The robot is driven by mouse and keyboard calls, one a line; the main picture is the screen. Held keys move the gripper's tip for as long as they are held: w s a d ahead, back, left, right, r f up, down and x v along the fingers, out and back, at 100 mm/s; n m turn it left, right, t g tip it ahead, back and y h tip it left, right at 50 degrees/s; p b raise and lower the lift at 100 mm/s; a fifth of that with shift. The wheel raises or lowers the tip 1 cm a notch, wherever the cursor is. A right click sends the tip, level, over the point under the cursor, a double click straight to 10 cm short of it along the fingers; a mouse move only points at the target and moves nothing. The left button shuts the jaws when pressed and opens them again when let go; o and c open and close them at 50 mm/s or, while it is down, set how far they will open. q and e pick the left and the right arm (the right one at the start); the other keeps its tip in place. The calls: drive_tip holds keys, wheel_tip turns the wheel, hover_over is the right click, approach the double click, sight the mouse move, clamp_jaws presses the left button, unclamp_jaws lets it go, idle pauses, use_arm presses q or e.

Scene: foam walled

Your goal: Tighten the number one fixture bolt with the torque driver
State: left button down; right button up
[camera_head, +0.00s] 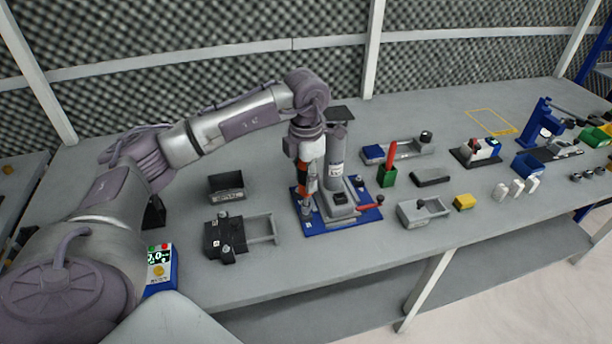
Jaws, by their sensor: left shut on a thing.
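My left gripper (309,160) points down at the middle of the table, shut on a slim upright tool with orange on it, which looks like the torque driver (302,178). The tool's lower end is over the left part of a blue base plate (317,227); I cannot tell whether it touches anything. A grey press-like device (336,172) stands on that plate, just right of the tool. A dark fixture (225,238) with upright bolts and small white labels lies to the left, with a grey frame at its right side. Its label numbers are too small to read surely. My right gripper is out of view.
A black bin (226,186) stands behind the dark fixture. A blue box with a display (159,268) is at the front left. A green holder with a red handle (388,170), grey trays and a yellow block (464,202) stand to the right. The table's front edge is clear.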

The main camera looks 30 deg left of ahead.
use_arm(q)
drive_tip(key=shift+f+b, duration=0.6)
drive_tip(key=shift+f, duration=0.2)
idle(1.7)
drive_tip(key=shift+r+p, duration=1.7)
drive_tip(key=shift+r, duration=0.8)
